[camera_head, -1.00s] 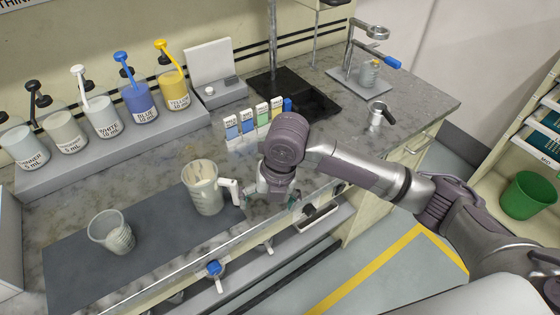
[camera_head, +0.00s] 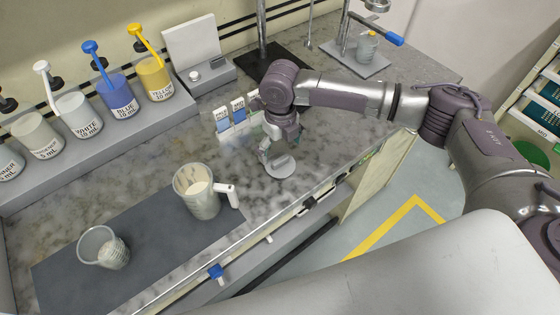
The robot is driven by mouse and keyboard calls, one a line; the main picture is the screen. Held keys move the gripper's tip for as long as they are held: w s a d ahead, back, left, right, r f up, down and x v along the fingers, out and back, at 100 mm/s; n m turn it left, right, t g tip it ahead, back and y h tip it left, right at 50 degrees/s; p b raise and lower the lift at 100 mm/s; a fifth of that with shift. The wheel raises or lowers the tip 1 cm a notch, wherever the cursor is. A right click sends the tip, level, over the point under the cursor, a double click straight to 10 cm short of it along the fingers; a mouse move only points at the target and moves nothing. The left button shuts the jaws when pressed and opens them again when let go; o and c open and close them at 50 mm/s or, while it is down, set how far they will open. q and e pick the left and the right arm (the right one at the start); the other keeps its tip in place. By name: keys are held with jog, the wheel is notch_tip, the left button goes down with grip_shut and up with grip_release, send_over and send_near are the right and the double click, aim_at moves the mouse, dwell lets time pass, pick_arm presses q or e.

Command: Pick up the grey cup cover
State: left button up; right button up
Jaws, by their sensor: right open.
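A small grey round cup cover (camera_head: 281,168) lies on the marble counter, right of the handled cup. My right gripper (camera_head: 274,150) points down just above and behind the cover, with its fingers apart and nothing seen between them. Its fingertips overlap the cover's far edge in the head view; I cannot tell whether they touch it. The upper part of the gripper is hidden by the wrist. My left gripper is not in view.
A handled cup (camera_head: 212,206) and a clear cup (camera_head: 93,243) stand on a dark mat (camera_head: 160,247). Several pump bottles, among them a blue one (camera_head: 118,98), line the back shelf. Test strips (camera_head: 222,121) stand behind the gripper. The counter's front edge is close to the cover.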

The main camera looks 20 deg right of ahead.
aim_at(281, 160)
jog(key=shift+s+f+p, duration=0.1)
jog(key=shift+f+p, duration=0.5)
jog(key=shift+f, duration=0.15)
notch_tip(281, 160, down, 3)
jog(key=shift+r+p, duration=0.2)
jog(key=shift+p, duration=0.2)
jog(key=shift+f, duration=0.55)
jog(key=c, duration=0.7)
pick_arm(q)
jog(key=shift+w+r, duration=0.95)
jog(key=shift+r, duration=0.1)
pick_arm(e)
jog(key=shift+s, duration=0.1)
jog(key=c, duration=0.6)
